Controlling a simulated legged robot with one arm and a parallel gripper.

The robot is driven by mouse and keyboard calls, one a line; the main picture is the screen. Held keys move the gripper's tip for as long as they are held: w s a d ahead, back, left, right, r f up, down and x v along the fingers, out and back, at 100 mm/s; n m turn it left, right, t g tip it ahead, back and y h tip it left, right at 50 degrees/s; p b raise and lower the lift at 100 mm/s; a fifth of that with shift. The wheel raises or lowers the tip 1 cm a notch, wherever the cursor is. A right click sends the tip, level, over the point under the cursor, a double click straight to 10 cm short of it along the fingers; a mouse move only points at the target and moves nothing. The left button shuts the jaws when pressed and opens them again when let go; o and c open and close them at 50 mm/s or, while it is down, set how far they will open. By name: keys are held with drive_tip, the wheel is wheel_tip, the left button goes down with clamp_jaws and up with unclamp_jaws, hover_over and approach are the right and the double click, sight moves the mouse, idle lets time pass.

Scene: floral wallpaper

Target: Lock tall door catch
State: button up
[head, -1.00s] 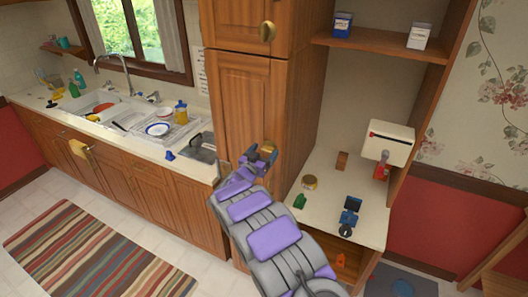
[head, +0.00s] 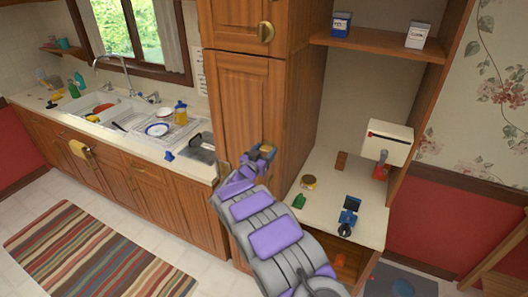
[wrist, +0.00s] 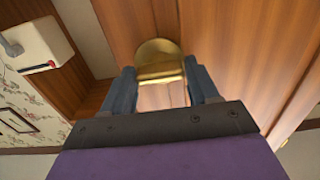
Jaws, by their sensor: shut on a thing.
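The tall wooden cabinet door (head: 247,105) stands in the middle of the head view, flat with the cabinet front. Its brass catch (head: 268,147) sits at the door's right edge, partly hidden by my gripper (head: 262,153). In the wrist view the rounded brass catch (wrist: 160,60) lies between the two blue-grey fingers of my gripper (wrist: 162,88). The fingers are shut on it, one on each side. A second brass catch (head: 266,31) is on the upper door (head: 230,22), above and clear of my gripper.
To the left are the counter with a sink (head: 100,105) and a dish rack (head: 165,130). To the right an open shelf unit holds a white can opener (head: 387,143), a blue item (head: 348,215) and small tins. A striped rug (head: 90,255) lies on the floor.

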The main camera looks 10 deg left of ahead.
drive_tip(key=shift+a+m, duration=0.1)
drive_tip(key=shift+m, duration=0.3)
drive_tip(key=m+b, duration=0.3)
drive_tip(key=shift+m, duration=0.4)
drive_tip(key=shift+c, duration=0.2)
drive_tip(key=m+b, duration=0.4)
drive_tip(key=shift+f, duration=0.15)
drive_tip(key=m+b, duration=0.6)
drive_tip(key=b, duration=0.1)
drive_tip(key=m+b, duration=0.3)
drive_tip(key=m, duration=0.1)
drive_tip(key=shift+s+d+f, duration=0.1)
drive_tip(key=shift+d+f, duration=0.1)
drive_tip(key=shift+d, duration=0.1)
drive_tip(key=shift+b, duration=0.3)
